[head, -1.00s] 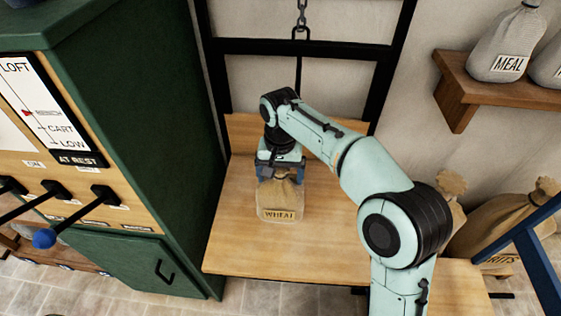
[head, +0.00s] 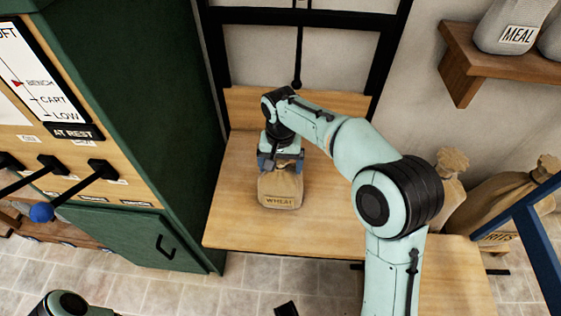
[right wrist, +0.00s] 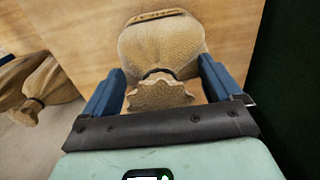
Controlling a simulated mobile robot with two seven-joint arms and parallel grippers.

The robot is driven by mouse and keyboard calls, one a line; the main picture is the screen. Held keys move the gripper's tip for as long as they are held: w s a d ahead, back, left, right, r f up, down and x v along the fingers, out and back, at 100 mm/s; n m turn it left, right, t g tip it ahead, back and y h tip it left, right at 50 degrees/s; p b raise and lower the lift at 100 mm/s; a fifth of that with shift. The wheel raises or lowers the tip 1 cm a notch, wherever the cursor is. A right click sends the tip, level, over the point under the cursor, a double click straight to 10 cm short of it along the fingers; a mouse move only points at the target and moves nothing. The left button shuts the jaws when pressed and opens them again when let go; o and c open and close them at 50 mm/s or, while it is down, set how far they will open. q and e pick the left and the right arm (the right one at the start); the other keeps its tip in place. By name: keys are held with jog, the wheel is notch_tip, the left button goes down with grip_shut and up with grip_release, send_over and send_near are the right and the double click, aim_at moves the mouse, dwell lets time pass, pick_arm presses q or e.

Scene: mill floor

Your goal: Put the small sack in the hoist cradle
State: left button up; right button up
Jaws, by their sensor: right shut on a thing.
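The small tan sack marked WHEAT (head: 281,191) is upright at the wooden bench (head: 235,215). I cannot tell whether its base touches the wood. My right gripper (head: 281,163) is shut on its gathered neck from above. In the right wrist view the blue fingers (right wrist: 163,92) stand on either side of the frilled top of the sack (right wrist: 160,50). A dark hoist rod (head: 297,70) hangs behind the bench, beyond the gripper. I cannot make out a cradle. My left gripper is not clearly seen.
A green cabinet (head: 150,130) with levers (head: 75,185) and a gauge stands close on the left. A shelf (head: 462,75) with MEAL sacks (head: 515,25) is at upper right. Larger sacks (head: 500,215) stand at right. The bench around the small sack is clear.

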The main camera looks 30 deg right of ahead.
jog(key=o, duration=1.7)
jog(key=shift+f, duration=0.1)
jog(key=shift+o, duration=0.2)
notch_tip(320, 180, up, 12)
jog(key=p, duration=0.2)
jog(key=shift+p, duration=0.3)
jog(key=shift+r, duration=0.2)
